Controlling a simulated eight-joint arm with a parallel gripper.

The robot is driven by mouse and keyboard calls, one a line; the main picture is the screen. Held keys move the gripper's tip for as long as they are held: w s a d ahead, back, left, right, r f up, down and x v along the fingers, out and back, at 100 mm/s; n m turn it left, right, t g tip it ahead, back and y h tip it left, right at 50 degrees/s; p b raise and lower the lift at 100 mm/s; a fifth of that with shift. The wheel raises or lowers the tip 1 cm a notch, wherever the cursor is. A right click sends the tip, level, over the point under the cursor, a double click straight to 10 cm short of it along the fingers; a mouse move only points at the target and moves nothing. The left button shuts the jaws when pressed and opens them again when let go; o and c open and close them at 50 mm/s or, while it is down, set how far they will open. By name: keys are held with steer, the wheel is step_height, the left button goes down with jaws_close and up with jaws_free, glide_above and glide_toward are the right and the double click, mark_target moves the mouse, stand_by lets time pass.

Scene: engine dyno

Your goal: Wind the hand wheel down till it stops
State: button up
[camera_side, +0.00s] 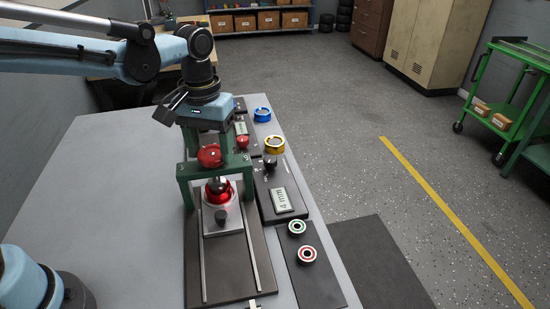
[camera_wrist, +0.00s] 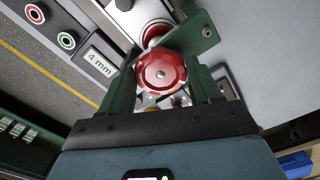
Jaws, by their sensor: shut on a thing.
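The red hand wheel (camera_side: 209,155) sits on top of a green press frame (camera_side: 185,188), and it fills the middle of the wrist view (camera_wrist: 162,73). My gripper (camera_side: 208,147) comes down on the wheel from above. In the wrist view its two green fingers (camera_wrist: 163,80) stand on either side of the wheel, shut on its rim. Below the frame's crossbar is a red round part (camera_side: 219,188) on a light metal plate (camera_side: 222,226). The display (camera_side: 283,200) reads 4 mm, also in the wrist view (camera_wrist: 98,65). The contact between red part and screw is unclear.
A panel beside the press holds a green-ringed button (camera_side: 297,227) and a red-ringed button (camera_side: 307,254). The grey bench (camera_side: 125,200) is clear to the left.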

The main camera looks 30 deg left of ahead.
mark_target(210, 153)
steer(key=m, duration=0.5)
steer(key=shift+a+m, duration=0.1)
steer(key=shift+m, duration=0.2)
steer(key=m, duration=0.4)
steer(key=shift+m, duration=0.3)
steer(key=shift+w, duration=0.1)
steer(key=o, duration=1.1)
steer(key=shift+c, duration=0.2)
steer(key=shift+r, duration=0.1)
step_height(210, 153, up, 12)
